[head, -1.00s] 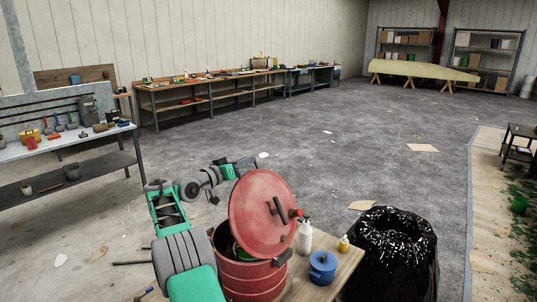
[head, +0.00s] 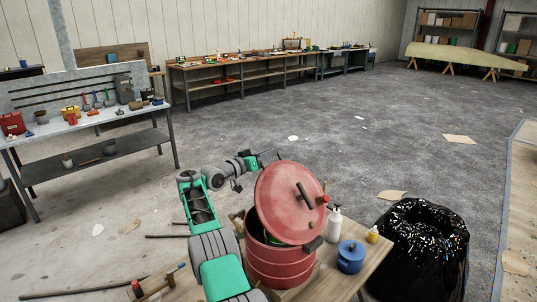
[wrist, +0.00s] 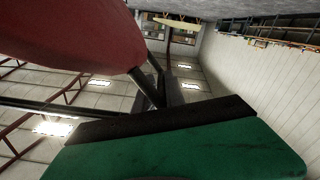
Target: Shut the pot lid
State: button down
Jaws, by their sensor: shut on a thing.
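The large red pot (head: 281,268) stands at the near edge of the bench. Its round red lid (head: 284,215) is raised and tilted steeply over the opening, with a dark bar handle (head: 305,195) on the face toward the camera. My gripper (head: 268,157) is at the lid's upper left edge, partly hidden behind it. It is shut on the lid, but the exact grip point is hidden. In the wrist view the lid (wrist: 70,40) fills the upper left, close to the dark fingers (wrist: 168,92).
A small blue pot (head: 351,257), a white bottle (head: 334,224) and a small yellow bottle (head: 372,235) stand right of the red pot. A black bin bag (head: 425,250) is further right. A tool bench (head: 100,118) is at left. The floor behind is mostly open.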

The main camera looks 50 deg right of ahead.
jog(key=c, duration=1.8)
grip_release()
jog(key=shift+s+f, duration=0.15)
jog(key=shift+f, duration=0.25)
jog(key=o, duration=0.3)
jog(key=shift+r, duration=0.2)
jog(key=a+b, duration=0.3)
jog(key=a, duration=0.4)
jog(key=shift+w+a, duration=0.35)
jog(key=shift+a, duration=0.05)
